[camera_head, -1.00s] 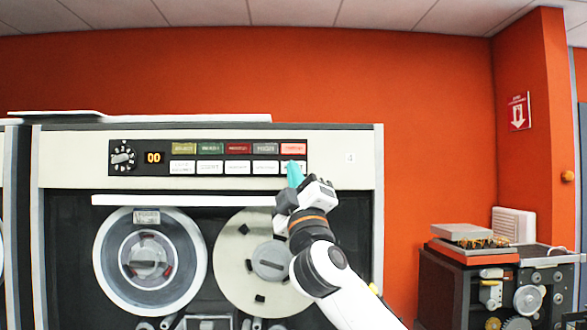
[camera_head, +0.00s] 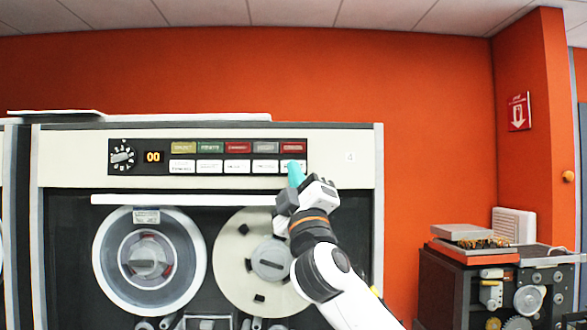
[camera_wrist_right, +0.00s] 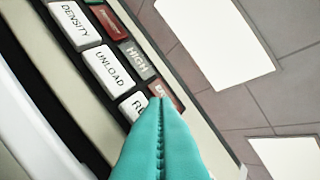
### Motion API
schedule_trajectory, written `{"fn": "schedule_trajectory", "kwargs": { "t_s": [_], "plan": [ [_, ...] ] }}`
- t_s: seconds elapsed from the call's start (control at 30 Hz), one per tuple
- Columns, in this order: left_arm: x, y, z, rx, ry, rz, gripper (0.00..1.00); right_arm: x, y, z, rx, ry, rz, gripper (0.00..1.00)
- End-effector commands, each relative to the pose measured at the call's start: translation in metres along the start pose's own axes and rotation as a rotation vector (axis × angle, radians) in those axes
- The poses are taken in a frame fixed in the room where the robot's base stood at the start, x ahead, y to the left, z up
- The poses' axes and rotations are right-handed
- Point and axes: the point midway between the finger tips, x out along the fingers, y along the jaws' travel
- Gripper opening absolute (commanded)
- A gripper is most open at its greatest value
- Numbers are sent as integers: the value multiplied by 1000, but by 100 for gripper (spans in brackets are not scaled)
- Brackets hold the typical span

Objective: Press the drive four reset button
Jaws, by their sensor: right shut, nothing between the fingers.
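The tape drive marked 4 (camera_head: 349,157) has a dark panel with a row of white buttons below a row of coloured lights. My right gripper (camera_head: 294,166) has teal fingers shut together and empty, with tips at the rightmost white button (camera_head: 284,164), partly covering it. In the right wrist view, the gripper (camera_wrist_right: 160,101) overlaps that button (camera_wrist_right: 132,106), whose label is mostly hidden; contact is unclear. The UNLOAD button (camera_wrist_right: 107,70) and DENSITY button (camera_wrist_right: 74,25) are beside it. I cannot read a reset label. My left gripper is out of view.
A rotary knob (camera_head: 122,156) and an orange 00 display (camera_head: 153,157) sit at the panel's left. Two tape reels (camera_head: 150,262) are below, behind a pale ledge (camera_head: 185,200). A card machine (camera_head: 470,280) stands at the right.

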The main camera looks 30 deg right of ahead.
Motion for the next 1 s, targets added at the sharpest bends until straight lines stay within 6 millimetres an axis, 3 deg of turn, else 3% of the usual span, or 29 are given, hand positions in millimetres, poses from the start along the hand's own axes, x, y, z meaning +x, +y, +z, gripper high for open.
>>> {"fn": "schedule_trajectory", "kwargs": {
  "t_s": [0.37, 0.8, 1.0],
  "plan": [
    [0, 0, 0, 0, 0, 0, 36, -3, -2, 2, 1, -1, 0, 0],
    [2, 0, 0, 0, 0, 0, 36, -32, -23, 23, 1, -1, -1, 0],
    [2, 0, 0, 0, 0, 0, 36, -36, -26, 26, 1, 0, 1, 0]
  ]
}}
